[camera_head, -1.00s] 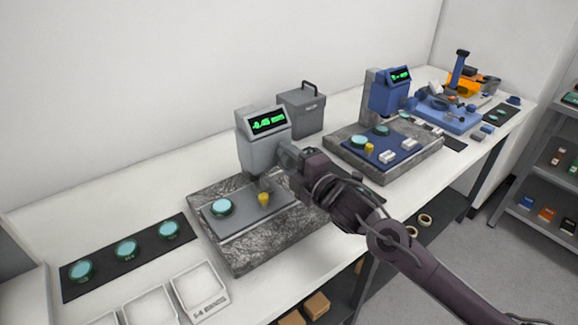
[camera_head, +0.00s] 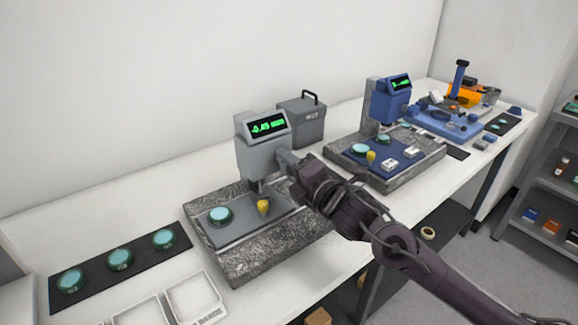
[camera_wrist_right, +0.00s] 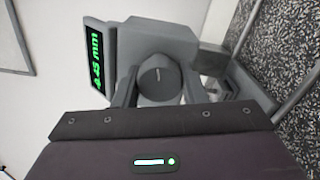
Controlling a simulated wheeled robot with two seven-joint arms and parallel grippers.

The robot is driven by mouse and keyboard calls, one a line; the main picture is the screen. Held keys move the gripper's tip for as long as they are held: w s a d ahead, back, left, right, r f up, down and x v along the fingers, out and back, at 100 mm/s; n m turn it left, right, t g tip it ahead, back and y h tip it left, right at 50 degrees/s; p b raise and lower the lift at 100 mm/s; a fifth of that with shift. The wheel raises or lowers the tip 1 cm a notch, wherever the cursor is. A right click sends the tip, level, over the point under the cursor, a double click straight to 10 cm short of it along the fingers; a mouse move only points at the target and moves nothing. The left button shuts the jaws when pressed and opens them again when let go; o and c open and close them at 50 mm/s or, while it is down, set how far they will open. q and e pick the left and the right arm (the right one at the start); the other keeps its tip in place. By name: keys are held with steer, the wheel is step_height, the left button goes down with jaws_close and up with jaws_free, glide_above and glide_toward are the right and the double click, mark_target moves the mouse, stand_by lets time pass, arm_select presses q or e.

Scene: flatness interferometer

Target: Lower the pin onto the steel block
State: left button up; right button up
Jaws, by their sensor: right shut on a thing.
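A grey gauge head (camera_head: 262,154) with a green-lit display (camera_head: 268,125) stands over a flat grey plate (camera_head: 238,231). Its thin pin (camera_head: 262,186) points down near a small yellow piece (camera_head: 263,207); whether they touch is too small to tell. I cannot clearly make out a steel block under the pin. My right gripper (camera_head: 287,164) reaches the gauge's right side. In the right wrist view its fingers (camera_wrist_right: 159,88) are shut on a round dark grey knob (camera_wrist_right: 161,80), with the display (camera_wrist_right: 96,55) at the left. My left gripper is not in view.
The gauge stands on a speckled stone base (camera_head: 265,262). A green-rimmed disc (camera_head: 219,215) lies on the plate. A black mat with several discs (camera_head: 120,260) and white trays (camera_head: 195,298) lie left. A similar blue gauge (camera_head: 389,104) and a grey box (camera_head: 303,118) stand behind.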

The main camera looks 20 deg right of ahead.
steer(key=o, duration=1)
steer(key=shift+c, duration=0.2)
steer(key=b+v, duration=0.1)
steer(key=v, duration=0.6)
steer(key=shift+s+b, duration=0.4)
steer(key=shift+d, duration=0.1)
